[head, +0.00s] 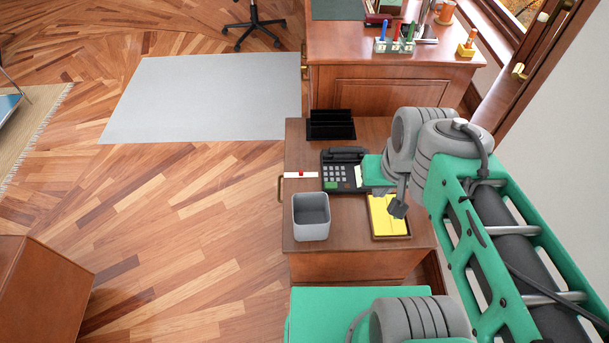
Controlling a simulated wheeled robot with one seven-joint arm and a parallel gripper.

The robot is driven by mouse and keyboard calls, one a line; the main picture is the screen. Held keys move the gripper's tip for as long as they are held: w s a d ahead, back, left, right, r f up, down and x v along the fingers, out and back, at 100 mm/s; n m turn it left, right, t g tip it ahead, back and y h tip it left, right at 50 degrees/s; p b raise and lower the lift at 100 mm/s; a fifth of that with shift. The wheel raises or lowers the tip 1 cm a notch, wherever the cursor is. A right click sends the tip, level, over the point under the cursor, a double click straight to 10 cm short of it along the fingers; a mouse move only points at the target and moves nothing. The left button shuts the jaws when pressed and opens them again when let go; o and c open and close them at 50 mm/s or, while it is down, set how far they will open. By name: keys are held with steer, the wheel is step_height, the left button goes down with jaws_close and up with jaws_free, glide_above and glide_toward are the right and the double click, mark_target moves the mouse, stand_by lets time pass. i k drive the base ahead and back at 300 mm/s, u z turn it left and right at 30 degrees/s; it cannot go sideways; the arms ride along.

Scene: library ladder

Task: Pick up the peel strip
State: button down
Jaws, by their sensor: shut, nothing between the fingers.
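A thin white strip with a small red spot (291,175) lies at the left edge of the low wooden cabinet's top; it may be the peel strip, but it is too small to be sure. My gripper (398,210) is above the right part of the cabinet, over a tray of yellow paper (380,210). It appears shut and empty, to the right of the white strip and well apart from it. My arm hides part of the cabinet top's right side.
A black desk phone (341,172), a black letter holder (331,125) and a grey bin (311,217) stand on the cabinet (350,245). A larger desk (400,85) with pens stands behind. Open wooden floor (200,220) lies to the left.

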mark_target(301, 173)
steer(key=k, duration=0.5)
steer(key=u, duration=1.85)
steer(key=i, duration=2.8)
steer(key=z, duration=1.5)
